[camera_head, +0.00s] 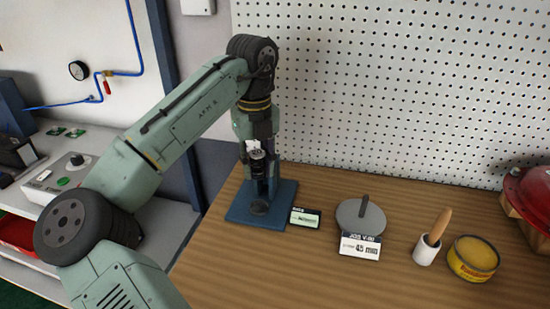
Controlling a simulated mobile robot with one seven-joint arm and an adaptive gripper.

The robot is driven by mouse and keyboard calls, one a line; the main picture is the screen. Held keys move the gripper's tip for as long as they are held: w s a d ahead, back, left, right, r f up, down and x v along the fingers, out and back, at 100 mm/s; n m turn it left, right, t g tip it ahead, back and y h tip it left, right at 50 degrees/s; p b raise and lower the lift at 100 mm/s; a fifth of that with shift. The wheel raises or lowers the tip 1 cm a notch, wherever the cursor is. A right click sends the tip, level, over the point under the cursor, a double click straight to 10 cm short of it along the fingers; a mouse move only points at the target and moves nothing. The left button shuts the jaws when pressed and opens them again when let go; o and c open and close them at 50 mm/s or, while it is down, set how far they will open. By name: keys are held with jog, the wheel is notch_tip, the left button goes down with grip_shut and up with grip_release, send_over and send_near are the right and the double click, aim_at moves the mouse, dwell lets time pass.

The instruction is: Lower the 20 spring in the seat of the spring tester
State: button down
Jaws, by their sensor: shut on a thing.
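The spring tester (236,211) has a blue base plate on the left end of the wooden bench, with a blue column rising from it. A round dark seat (259,207) sits on its plate. My gripper (257,153) points down above the seat, in front of the column. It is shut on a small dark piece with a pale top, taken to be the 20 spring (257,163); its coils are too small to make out. The piece is upright and apart from the seat, with a gap below. My arm hides part of the tester's upper end.
A small display (305,218) stands right of the tester. A perforated wall (400,90) bounds the back.

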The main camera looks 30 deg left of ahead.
jog(key=b, duration=0.9)
send_over(260, 209)
jog(key=shift+a+f, duration=0.1)
jog(key=shift+f, duration=3.55)
jog(key=shift+r+p, duration=0.15)
jog(key=shift+p, duration=0.3)
jog(key=shift+p, duration=0.55)
jog(key=shift+f+b, duration=0.5)
jog(key=shift+f, duration=1.1)
jog(key=c, duration=1.2)
grip_release()
jog(key=shift+r, duration=0.1)
jog(key=shift+o, duration=0.2)
